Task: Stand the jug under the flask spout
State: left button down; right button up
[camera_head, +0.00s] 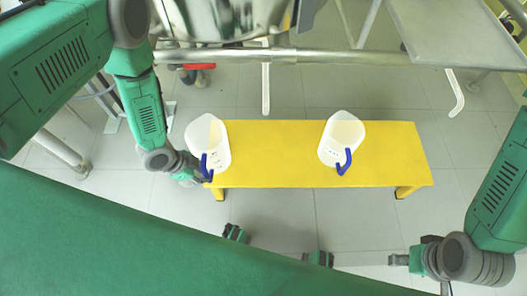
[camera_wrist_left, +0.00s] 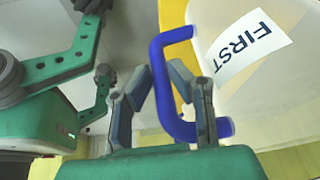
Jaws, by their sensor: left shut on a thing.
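A white jug with a blue handle (camera_head: 207,135) is at the left end of the yellow bench; whether its base rests there is hard to tell. The jug wall in the left wrist view (camera_wrist_left: 280,85) carries a "FIRST" label. My left gripper (camera_head: 199,176) is at this handle, and in the left wrist view its fingers (camera_wrist_left: 160,90) are shut on the blue handle (camera_wrist_left: 172,115). A second white jug (camera_head: 341,135) stands right of the bench's middle. My right gripper (camera_head: 400,259) is at lower right, away from both jugs; its fingers are unclear. No flask spout is clearly identifiable.
The yellow bench (camera_head: 275,155) has free room between the jugs and at its right end. A shiny vessel (camera_head: 222,18) and a horizontal metal rail (camera_head: 340,57) are behind it. Two pale rods hang down, one near the middle (camera_head: 266,88) and one at right (camera_head: 454,92).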

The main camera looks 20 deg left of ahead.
pick_arm(q)
jog(key=w+d+f+b, duration=0.1)
jog(key=w+d+b, duration=0.2)
jog(key=d, duration=0.5)
jog(key=w+d+f+b, duration=0.2)
jog(key=w+d+b, duration=0.1)
jog(key=w+d, duration=0.3)
jog(key=d, duration=0.2)
jog(key=shift+d+b, duration=0.35)
jog(key=shift+b, duration=0.05)
jog(key=c, duration=1.9)
grip_release()
jog(key=shift+s+d+f, duration=0.1)
jog(key=shift+d+f, duration=0.05)
jog(key=o, duration=0.4)
jog(key=shift+d, duration=0.1)
jog(key=shift+o, duration=0.2)
pick_arm(e)
notch_tip(320, 180, down, 8)
jog(key=d, duration=0.1)
jog(key=shift+d, duration=0.15)
jog(key=shift+s, duration=0.1)
